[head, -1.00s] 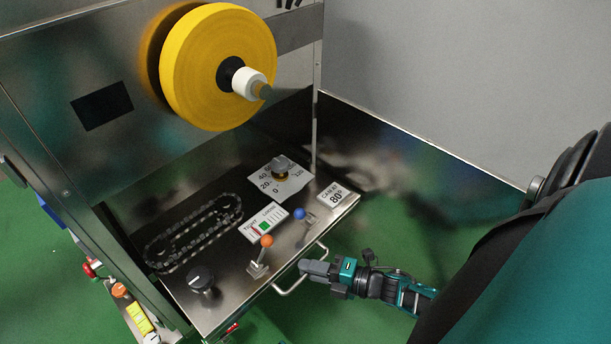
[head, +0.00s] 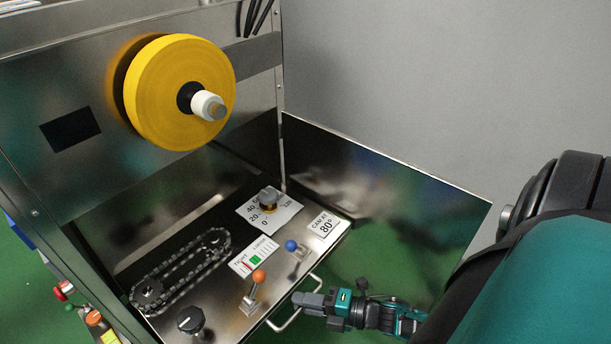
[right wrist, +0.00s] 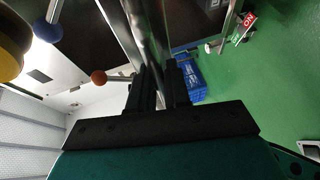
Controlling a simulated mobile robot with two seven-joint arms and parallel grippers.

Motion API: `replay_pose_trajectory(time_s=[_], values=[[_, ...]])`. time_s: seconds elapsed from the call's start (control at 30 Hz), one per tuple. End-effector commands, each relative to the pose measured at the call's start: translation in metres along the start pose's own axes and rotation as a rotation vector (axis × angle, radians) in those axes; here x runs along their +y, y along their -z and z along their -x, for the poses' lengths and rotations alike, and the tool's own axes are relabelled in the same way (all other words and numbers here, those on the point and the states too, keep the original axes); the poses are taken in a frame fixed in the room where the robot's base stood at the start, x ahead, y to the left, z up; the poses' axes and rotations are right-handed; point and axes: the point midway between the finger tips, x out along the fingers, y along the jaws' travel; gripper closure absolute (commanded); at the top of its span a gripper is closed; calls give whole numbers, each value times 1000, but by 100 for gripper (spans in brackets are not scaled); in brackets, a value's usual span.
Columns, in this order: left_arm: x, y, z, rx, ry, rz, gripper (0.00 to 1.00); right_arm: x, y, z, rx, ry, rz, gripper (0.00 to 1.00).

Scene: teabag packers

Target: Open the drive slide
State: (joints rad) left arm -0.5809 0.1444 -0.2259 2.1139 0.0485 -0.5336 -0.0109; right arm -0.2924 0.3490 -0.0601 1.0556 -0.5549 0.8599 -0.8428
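The drive slide (head: 222,312) is a steel drawer-like plate low on the machine, standing out from the machine's front. It carries a chain loop (head: 182,270), a dial, a black knob, an orange-tipped lever and a blue-tipped lever. A bent metal handle (head: 283,323) is on its front edge. My right gripper (head: 302,298) is at this handle. In the right wrist view the handle bar (right wrist: 152,45) runs between the two dark fingers (right wrist: 160,88), which look closed around it. My left gripper is not in view.
A yellow roll (head: 180,90) sticks out of the machine above the slide. A steel panel (head: 385,205) stands to the right of the slide. Green floor is clear in front of the handle. A blue crate (right wrist: 192,82) shows on the floor in the right wrist view.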

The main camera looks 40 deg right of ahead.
Motion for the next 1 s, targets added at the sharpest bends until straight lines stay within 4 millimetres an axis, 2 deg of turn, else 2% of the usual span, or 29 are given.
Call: replay_pose_trajectory(time_s=[0.03,0.23,0.57,0.67,0.77,1.0], values=[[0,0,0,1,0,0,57,1,-4,0,-7,0,3,82],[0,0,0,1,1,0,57,1,-2,-1,-5,-1,2,63],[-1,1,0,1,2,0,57,2,-1,1,-1,-5,2,62],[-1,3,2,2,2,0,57,2,-1,12,-2,-1,1,62],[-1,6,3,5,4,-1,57,2,-1,31,-3,2,2,62],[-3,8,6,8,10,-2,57,1,-1,86,-4,6,0,62]])
